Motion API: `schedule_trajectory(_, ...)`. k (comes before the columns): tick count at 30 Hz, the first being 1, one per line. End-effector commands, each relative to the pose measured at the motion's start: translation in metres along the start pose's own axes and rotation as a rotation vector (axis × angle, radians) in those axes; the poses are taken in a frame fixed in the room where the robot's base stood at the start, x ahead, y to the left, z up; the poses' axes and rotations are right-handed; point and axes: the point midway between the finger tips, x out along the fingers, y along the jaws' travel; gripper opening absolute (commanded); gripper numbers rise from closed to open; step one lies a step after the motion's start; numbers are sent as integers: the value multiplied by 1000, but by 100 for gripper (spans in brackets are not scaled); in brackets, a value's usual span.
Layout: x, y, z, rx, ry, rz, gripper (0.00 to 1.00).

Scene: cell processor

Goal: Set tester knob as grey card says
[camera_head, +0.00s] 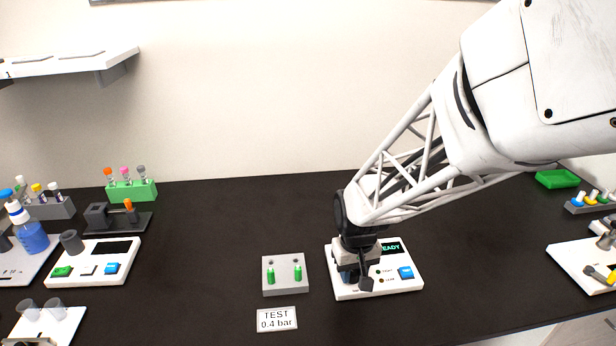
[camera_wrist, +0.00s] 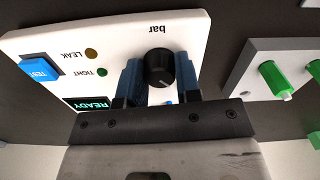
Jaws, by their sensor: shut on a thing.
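The tester (camera_head: 405,286) is a white slab under my gripper in the head view, with a READY display (camera_head: 391,248), a blue TEST button (camera_head: 405,272), and TIGHT and LEAK lamps. The wrist view shows its black round knob (camera_wrist: 160,68) near the word "bar". My gripper (camera_wrist: 158,78) is shut on the knob, one blue finger on each side. A small pale mark shows on the knob; its scale value cannot be read. In the head view my gripper (camera_head: 354,272) hides the knob. The card (camera_head: 276,319) reads "TEST 0.4 bar".
A grey block with two green pegs (camera_head: 284,274) stands left of the tester. Another white device (camera_head: 95,262), a green rack (camera_head: 131,191) and a blue-liquid bottle (camera_head: 33,238) are at the left. A green tray (camera_head: 557,178) is at the back right.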

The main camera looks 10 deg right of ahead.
Motion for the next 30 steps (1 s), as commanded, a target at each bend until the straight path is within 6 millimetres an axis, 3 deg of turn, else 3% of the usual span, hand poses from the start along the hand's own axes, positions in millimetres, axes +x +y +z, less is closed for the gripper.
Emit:
schedule_trajectory(14,0,0,0,124,-1,0,8)
schedule_trajectory(30,0,0,0,530,1,0,8)
